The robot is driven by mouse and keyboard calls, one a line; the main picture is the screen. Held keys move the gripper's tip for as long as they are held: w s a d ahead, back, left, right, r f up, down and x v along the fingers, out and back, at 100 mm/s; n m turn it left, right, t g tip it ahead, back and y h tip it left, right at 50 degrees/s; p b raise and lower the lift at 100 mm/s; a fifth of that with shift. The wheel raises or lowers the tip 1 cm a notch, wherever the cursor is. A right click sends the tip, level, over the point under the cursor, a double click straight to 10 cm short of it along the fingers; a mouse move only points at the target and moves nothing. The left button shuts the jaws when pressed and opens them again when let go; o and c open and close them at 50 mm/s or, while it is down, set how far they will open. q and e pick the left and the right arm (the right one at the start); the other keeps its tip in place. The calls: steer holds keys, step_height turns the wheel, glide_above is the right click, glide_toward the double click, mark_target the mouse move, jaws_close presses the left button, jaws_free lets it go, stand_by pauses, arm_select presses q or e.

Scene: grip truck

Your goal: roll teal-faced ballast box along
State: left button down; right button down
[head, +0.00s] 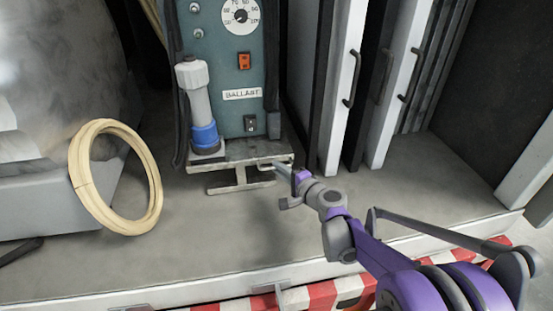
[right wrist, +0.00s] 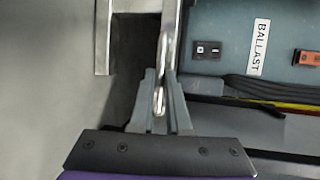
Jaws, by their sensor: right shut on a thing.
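The teal-faced ballast box (head: 226,70) stands upright at the back in the head view. Its face has a dial, an orange switch and a BALLAST label. It sits on a grey metal base (head: 225,157) with a low frame in front. In the right wrist view its face (right wrist: 230,30) shows at the upper right. My right gripper (head: 279,168) is at the base's right front corner. It is shut on a thin metal loop handle (right wrist: 160,95), which lies between its fingers in the right wrist view. My left gripper is not in view.
A cream hose coil (head: 77,176) leans at the left by a large grey housing. White and black panels with handles (head: 343,85) stand close on the right. The grey floor (head: 225,235) before the box is clear up to a red-and-white striped edge (head: 295,300).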

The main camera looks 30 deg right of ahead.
steer(key=s+a+p, duration=0.1)
steer(key=s+a, duration=0.1)
steer(key=s, duration=0.7)
steer(key=s+a+p, duration=0.2)
steer(key=s+a, duration=0.1)
steer(key=s, duration=0.7)
steer(key=shift+s, duration=0.15)
steer(key=shift+a+f, duration=0.1)
steer(key=shift+f, duration=0.05)
steer(key=c, duration=1.2)
jaws_free()
steer(key=shift+s, duration=0.1)
steer(key=o, duration=0.3)
steer(key=shift+s, duration=0.15)
steer(key=shift+w, duration=0.2)
steer(key=shift+s+r, duration=0.1)
steer(key=shift+r, duration=0.1)
